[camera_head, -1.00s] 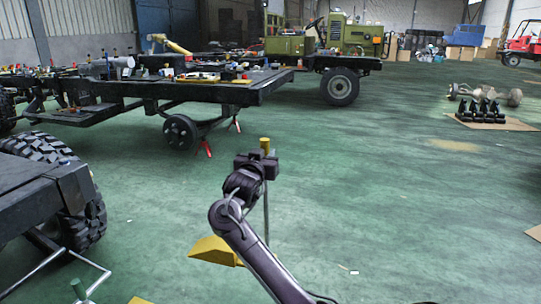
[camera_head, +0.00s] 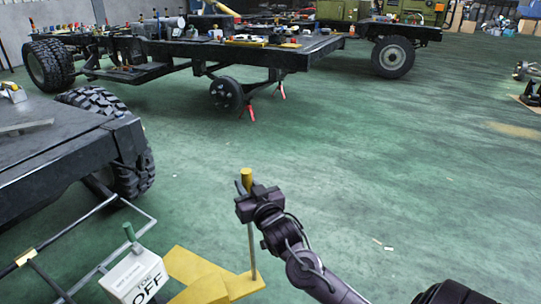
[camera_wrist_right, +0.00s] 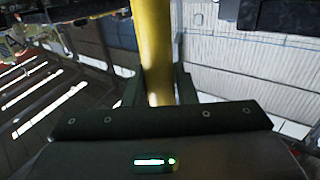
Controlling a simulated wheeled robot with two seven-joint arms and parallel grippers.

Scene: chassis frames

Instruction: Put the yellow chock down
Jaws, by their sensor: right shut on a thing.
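The yellow chock (camera_head: 243,284) is at the bottom of the head view, at the foot of a thin grey rod with a yellow grip (camera_head: 247,174) on top. My right gripper (camera_head: 246,190) is shut on that grip, with the rod hanging nearly upright below it. In the right wrist view the yellow grip (camera_wrist_right: 154,50) stands between the fingers. Other yellow surfaces overlap the chock at its left, so its outline is unclear. I cannot tell whether it touches the floor. My left gripper is not in view.
A white box marked OFF (camera_head: 135,277) with a green-handled lever stands left of the chock, beside a metal tube frame (camera_head: 137,207). A dark chassis with a big tyre (camera_head: 135,180) is at the left. Another chassis (camera_head: 225,57) stands behind. The green floor (camera_head: 390,170) at centre right is clear.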

